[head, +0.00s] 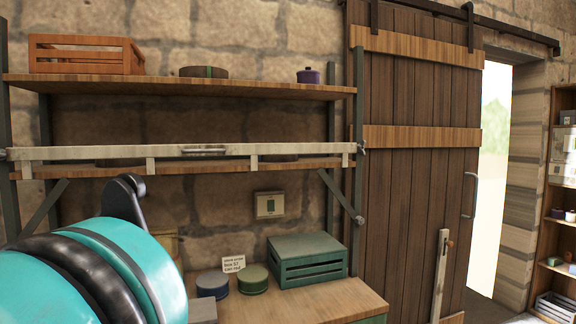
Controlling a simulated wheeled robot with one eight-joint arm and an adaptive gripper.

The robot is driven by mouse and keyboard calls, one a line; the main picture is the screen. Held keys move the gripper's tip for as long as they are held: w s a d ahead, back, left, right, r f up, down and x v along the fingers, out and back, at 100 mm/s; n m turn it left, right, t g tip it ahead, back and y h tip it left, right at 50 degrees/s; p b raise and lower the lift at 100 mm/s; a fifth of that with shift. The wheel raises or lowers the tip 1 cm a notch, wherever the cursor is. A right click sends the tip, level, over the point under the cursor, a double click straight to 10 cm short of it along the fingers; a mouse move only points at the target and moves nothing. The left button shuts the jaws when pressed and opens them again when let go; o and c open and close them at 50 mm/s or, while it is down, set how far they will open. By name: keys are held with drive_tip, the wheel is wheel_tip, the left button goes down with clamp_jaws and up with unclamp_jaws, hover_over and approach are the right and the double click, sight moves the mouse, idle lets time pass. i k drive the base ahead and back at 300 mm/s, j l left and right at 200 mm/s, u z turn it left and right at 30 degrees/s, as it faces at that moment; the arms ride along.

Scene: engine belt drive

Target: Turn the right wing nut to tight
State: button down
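A pale rail (225,151) with a metal handle (204,150) runs along the front of the middle shelf. At its right end, by the dark upright, is a small grey metal fitting (361,147) that looks like the right wing nut. It is too small to tell how its wings are turned or how tight it is. A similar fitting (3,154) shows at the left end. Teal and black parts of my arm fill the lower left, apart from the right fitting in the picture. My gripper's fingertips do not show.
Below the rail, a bench (330,298) bears a green slatted crate (307,262), round tins (253,279) and a small sign (233,264). A slanted brace ends in a round knob (359,220). A wooden sliding door (418,190) stands right of the shelf. An open doorway (490,150) is beyond.

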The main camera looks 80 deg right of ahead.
sight(361, 148)
drive_tip(key=z, duration=1.85)
